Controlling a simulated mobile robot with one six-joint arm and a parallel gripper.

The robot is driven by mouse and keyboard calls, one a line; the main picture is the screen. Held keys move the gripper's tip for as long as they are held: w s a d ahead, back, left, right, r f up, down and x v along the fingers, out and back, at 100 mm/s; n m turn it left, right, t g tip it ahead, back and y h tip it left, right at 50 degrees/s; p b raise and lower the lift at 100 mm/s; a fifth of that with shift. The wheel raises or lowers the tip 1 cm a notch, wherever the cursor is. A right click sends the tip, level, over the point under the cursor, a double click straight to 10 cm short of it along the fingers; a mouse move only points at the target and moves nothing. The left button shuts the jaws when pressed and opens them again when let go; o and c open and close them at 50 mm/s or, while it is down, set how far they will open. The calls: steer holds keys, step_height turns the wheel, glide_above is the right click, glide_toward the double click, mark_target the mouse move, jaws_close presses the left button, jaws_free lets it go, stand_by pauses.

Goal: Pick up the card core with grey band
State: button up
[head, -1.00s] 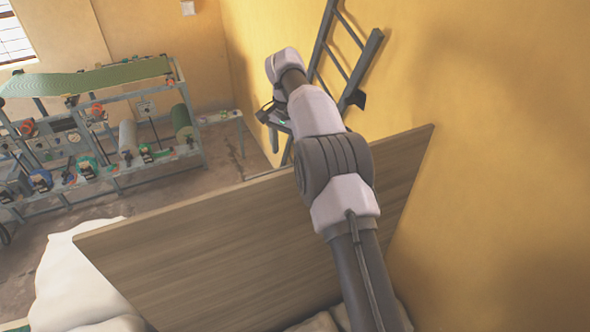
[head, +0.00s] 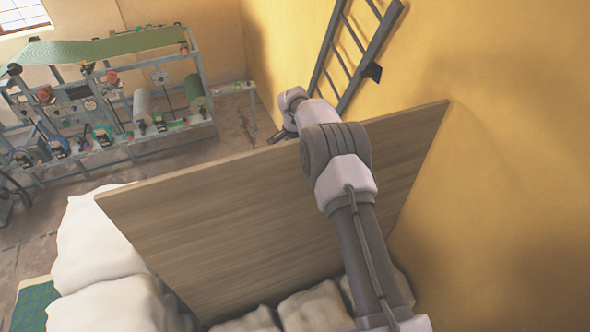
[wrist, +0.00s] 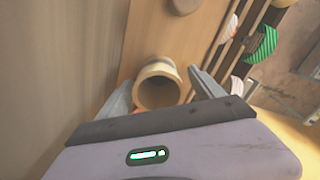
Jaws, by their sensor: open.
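In the wrist view, a hollow tan card core (wrist: 158,76) stands on a wooden surface with its open end towards me. I cannot make out a grey band on it. A second round core (wrist: 184,6) shows in part at the top edge, and its band is not clear either. My gripper (wrist: 157,88) is open, with one finger on each side of the nearer core. The core is between the fingers, and I cannot tell whether they touch it. In the head view, the wooden board hides the gripper and the cores.
A large upright wooden board (head: 270,220) stands under my arm. Green and striped rolls (wrist: 262,45) lie on a rack to the right in the wrist view. A ladder (head: 352,62) leans on the yellow wall. White sacks (head: 95,245) and a machine (head: 110,100) are at left.

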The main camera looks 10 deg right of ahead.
steer(key=shift+s+r, duration=0.1)
steer(key=shift+s, duration=0.1)
steer(key=shift+c, duration=0.3)
steer(key=c, duration=1.4)
steer(key=shift+w+r, duration=0.1)
